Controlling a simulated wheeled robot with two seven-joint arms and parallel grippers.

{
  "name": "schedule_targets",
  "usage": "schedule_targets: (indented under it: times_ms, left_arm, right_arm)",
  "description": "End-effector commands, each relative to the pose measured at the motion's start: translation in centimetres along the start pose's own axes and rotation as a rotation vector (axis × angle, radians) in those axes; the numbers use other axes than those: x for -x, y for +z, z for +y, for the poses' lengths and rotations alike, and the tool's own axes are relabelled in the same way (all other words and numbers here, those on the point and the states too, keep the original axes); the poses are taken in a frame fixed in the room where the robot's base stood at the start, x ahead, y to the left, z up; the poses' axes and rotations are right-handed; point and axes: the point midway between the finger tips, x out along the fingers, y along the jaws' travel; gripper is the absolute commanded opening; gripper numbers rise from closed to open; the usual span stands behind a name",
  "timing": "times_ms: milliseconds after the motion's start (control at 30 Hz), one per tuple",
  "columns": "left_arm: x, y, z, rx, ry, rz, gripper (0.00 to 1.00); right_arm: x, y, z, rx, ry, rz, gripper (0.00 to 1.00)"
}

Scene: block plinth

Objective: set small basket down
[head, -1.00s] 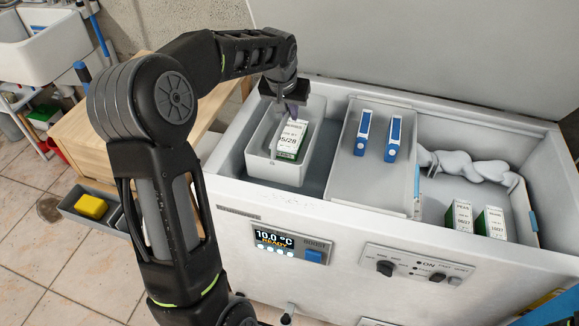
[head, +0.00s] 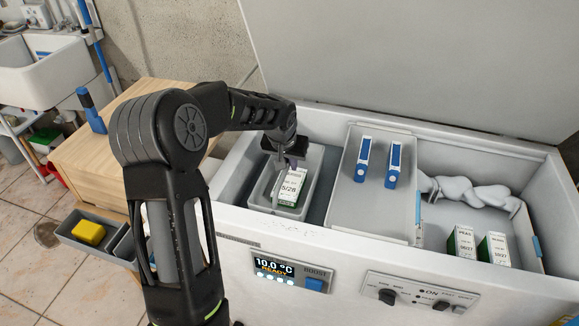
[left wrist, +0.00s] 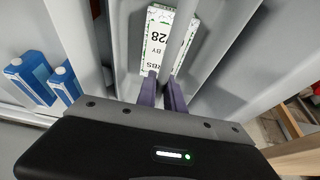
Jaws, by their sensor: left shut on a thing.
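The small basket (head: 315,178) is a grey open box inside the left part of the white chest freezer (head: 345,245). A white and green carton (head: 288,188) dated 5/28 stands in it. My left gripper (head: 289,163) reaches down over the basket and is shut on its thin handle. In the left wrist view, the gripper's purple fingers (left wrist: 161,88) pinch this handle (left wrist: 182,52), which crosses in front of the carton (left wrist: 158,38). I cannot tell whether the basket's underside touches the freezer floor. My right gripper is not in view.
A grey tray (head: 350,205) with two blue cartons (head: 364,160) lies right of the basket. Farther right are two white and green cartons (head: 478,246) and a grey wrapped bundle (head: 470,190). A wooden table (head: 85,160) stands left of the freezer, whose lid (head: 430,60) is up.

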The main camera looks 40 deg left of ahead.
Motion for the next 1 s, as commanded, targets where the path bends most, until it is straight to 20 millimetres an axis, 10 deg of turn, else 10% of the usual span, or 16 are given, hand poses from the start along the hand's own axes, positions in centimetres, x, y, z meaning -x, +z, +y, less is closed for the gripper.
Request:
schedule_targets:
  times_ms: [500, 767, 1000]
  left_arm:
    - [-1.60, 0.54, 0.02, 0.001, 0.001, 0.005, 0.00]
    - [-1.54, 0.60, 0.00, 0.001, 0.000, 0.001, 0.33]
    - [-1.52, 0.60, -0.01, 0.001, 0.000, 0.001, 0.34]
  right_arm:
    - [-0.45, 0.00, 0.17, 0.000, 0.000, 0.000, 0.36]
    - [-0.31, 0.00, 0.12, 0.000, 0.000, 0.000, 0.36]
    - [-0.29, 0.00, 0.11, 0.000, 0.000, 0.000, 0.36]
